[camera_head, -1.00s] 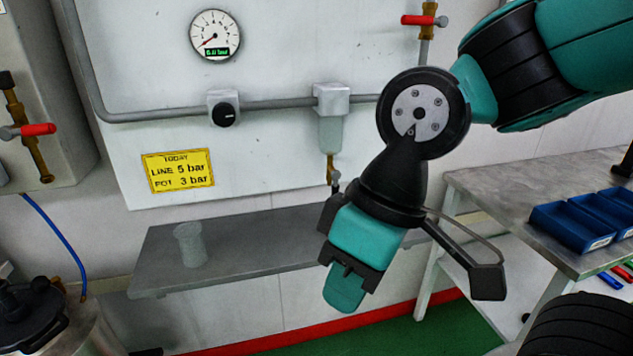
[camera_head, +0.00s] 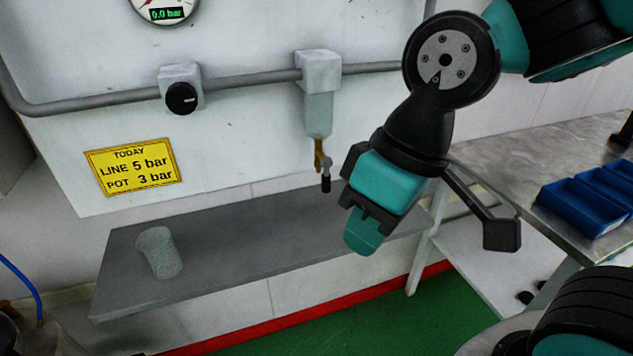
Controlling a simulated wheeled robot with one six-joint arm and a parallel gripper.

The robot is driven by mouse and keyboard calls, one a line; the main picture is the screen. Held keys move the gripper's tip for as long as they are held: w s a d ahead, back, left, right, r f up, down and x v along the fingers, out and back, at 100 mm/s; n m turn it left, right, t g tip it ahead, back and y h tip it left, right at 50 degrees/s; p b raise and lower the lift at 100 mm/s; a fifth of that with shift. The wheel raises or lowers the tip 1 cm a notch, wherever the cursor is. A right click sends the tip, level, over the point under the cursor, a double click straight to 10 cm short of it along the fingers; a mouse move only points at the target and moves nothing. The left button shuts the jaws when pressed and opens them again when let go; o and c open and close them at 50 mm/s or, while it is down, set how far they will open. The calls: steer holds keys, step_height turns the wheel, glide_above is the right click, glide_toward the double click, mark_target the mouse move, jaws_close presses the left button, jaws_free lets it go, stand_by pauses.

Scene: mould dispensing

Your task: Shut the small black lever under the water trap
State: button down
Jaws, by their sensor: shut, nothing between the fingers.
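The water trap (camera_head: 319,114) is a cloudy clear bowl under a white block on the grey pipe. A brass drain (camera_head: 318,154) comes out of its bottom. The small black lever (camera_head: 326,184) hangs downward from a grey pivot at the drain, just right of the brass. My gripper (camera_head: 363,238) is shut and empty, below and to the right of the lever in the picture, apart from it. Its teal fingers point down over the grey shelf. The whole lever is in view.
A grey shelf (camera_head: 215,240) runs below the trap, with a cloudy beaker (camera_head: 159,252) at its left. A black knob (camera_head: 182,98) and yellow sign (camera_head: 134,166) are on the panel. A workbench with blue bins (camera_head: 590,205) stands right.

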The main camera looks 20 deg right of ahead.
mark_target(326, 177)
steer(key=w+a+f+m+t+h+b, duration=0.1)
steer(key=w+f+m+h, duration=0.1)
steer(key=w, duration=0.5)
steer(key=w+a+f+m+t+h+b, duration=0.1)
steer(key=w+f+m+t+h, duration=0.1)
steer(key=w, duration=0.6)
steer(key=w+a+f+m+t+h+b, duration=0.1)
steer(key=w+f+t+h+b, duration=0.1)
steer(key=w, duration=0.6)
steer(key=f+h, duration=0.1)
steer(key=h, duration=0.1)
steer(key=shift+w+a+m+h, duration=0.15)
steer(key=shift+w+m+h, duration=0.15)
steer(key=shift+m, duration=0.1)
steer(key=w+d+f+p, duration=0.1)
steer(key=w+d+f, duration=0.4)
steer(key=d+f, duration=0.3)
